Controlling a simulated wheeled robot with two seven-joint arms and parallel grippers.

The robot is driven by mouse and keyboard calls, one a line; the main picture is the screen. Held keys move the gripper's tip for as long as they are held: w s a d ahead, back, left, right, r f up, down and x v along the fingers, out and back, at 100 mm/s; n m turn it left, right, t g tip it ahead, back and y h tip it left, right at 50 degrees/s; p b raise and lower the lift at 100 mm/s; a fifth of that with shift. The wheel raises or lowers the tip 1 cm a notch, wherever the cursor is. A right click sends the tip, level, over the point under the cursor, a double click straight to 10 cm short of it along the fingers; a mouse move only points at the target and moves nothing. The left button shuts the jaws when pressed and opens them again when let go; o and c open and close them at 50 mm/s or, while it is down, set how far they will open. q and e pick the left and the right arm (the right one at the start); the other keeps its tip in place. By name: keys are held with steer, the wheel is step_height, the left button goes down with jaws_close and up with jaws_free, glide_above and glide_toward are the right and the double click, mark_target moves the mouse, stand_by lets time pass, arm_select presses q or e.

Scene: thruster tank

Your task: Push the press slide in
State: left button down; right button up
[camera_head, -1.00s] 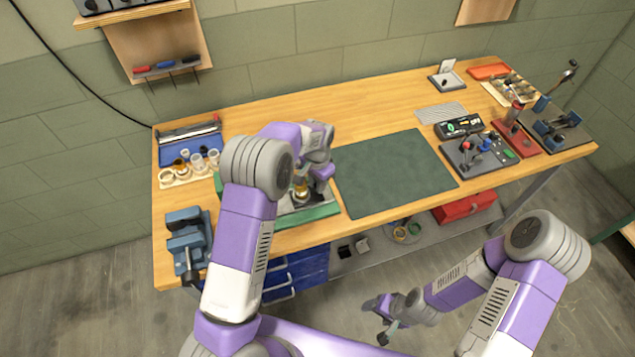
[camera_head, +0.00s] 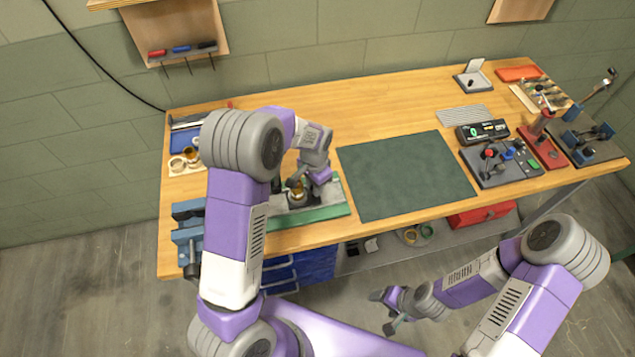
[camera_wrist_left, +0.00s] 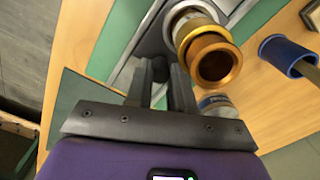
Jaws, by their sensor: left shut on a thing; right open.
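The press sits on a green base (camera_head: 318,214) at the front left of the bench, partly hidden by my left arm. Its grey slide and rail (camera_wrist_left: 140,40) show in the left wrist view, with a gold ring-shaped part (camera_wrist_left: 213,60) beside my fingers. My left gripper (camera_head: 297,184) is at the press. In the wrist view its fingers (camera_wrist_left: 161,80) are shut on a small dark knob (camera_wrist_left: 160,68), which seems to belong to the slide; the join is not clear. My right gripper (camera_head: 386,312) is open and empty, low in front of the bench.
A dark green mat (camera_head: 405,173) lies bare to the right of the press. A blue vise (camera_head: 187,235) stands at the left front edge. A cup holder (camera_head: 180,164) is behind it. Fixtures and a counter box (camera_head: 483,131) fill the right end. A blue-handled tool (camera_wrist_left: 285,52) shows in the wrist view.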

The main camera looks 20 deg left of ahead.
arm_select(q)
steer(key=c, duration=1)
jaws_free()
steer(key=shift+r+p, duration=0.35)
steer(key=shift+r, duration=3.5)
